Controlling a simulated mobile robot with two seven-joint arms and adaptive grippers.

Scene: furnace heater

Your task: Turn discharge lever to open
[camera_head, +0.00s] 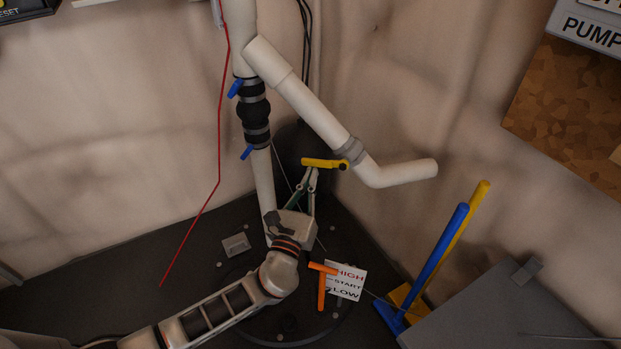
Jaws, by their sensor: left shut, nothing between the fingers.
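A yellow lever (318,163) lies roughly level, its right end by the grey collar on the white angled pipe (310,103). No label on it is legible, so I cannot tell for sure that it is the discharge lever. My left gripper (313,172) comes up from below, with its fingers shut and empty just under the yellow lever. I cannot tell whether the fingertips touch it. My right gripper is not in view.
An upright white pipe with a black fitting (255,112) and two blue handles (235,88) stands left of the lever. An orange handle (322,285) is beside a HIGH/START/LOW sign (347,281). Blue (432,263) and yellow (465,225) bars rise at right. A red line (220,120) hangs at left.

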